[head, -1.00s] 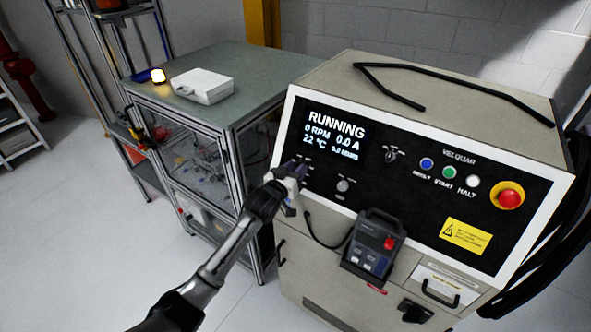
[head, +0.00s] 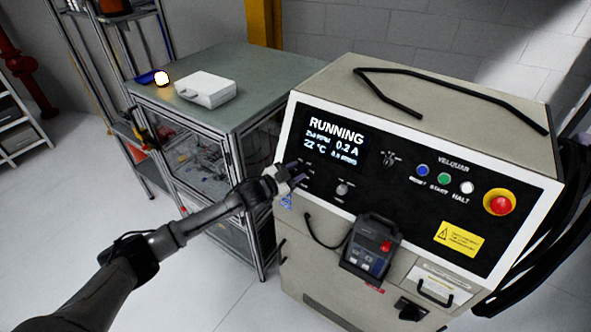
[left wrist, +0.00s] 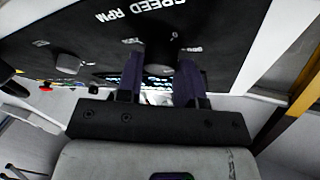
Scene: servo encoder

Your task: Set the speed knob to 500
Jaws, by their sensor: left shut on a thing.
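The control panel's display (head: 333,140) reads RUNNING, 0.2 A and 22 °C; its RPM figure is blurred. My left gripper (head: 293,176) is at the panel's lower left, below the display, and hides the speed knob in the head view. In the left wrist view, my left gripper (left wrist: 160,72) has its two purple fingers either side of the speed knob (left wrist: 158,58), shut on it. The "SPEED RPM" label (left wrist: 140,14) shows upside down there. The knob's pointer direction cannot be read. My right gripper is not in view.
A second knob (head: 343,189) is right of the gripper. Blue (head: 422,170), green (head: 444,178) and white (head: 467,187) buttons and a red emergency stop (head: 499,202) are farther right. A handheld pendant (head: 370,250) hangs below. A bench (head: 250,75) stands left.

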